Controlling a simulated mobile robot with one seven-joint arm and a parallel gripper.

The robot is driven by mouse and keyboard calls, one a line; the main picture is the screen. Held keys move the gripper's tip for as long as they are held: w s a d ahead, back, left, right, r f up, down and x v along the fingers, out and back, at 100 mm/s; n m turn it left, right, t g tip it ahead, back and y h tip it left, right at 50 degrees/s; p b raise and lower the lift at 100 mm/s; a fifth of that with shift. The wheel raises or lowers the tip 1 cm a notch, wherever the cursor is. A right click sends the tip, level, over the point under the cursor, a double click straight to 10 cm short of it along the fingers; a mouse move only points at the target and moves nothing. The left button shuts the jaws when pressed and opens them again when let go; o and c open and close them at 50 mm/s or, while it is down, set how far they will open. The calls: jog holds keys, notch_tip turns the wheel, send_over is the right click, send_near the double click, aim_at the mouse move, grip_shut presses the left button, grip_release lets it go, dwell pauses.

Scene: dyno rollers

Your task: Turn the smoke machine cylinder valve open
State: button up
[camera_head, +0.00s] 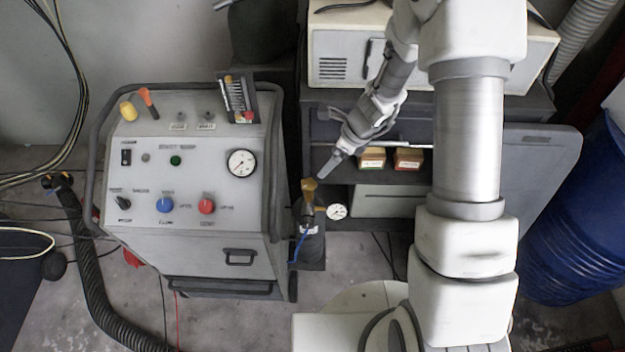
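The smoke machine (190,210) is a grey cabinet with knobs, a gauge and a drawer handle, at the left of the head view. Beside its right side stands a small dark cylinder with a brass-yellow valve (309,186) on top, a small white gauge (336,211) and a blue hose (299,246). My gripper (326,172) reaches down from the upper right, its tip just above and right of the valve. A small gap seems to show between them, but contact cannot be ruled out. The fingers look narrow and close together; their opening is not clear.
A dark shelf cart (350,105) with a beige device (340,55) and two small boxes (372,158) stands behind my gripper. A blue drum (585,220) is at the far right. A thick black hose (92,280) lies left of the machine.

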aim_at(310, 184)
jog(key=b+x, duration=0.2)
jog(key=x, duration=1.2)
jog(key=shift+a+f, duration=0.1)
jog(key=shift+f, duration=0.15)
jog(key=c, duration=1.4)
jog(key=shift+o, duration=0.2)
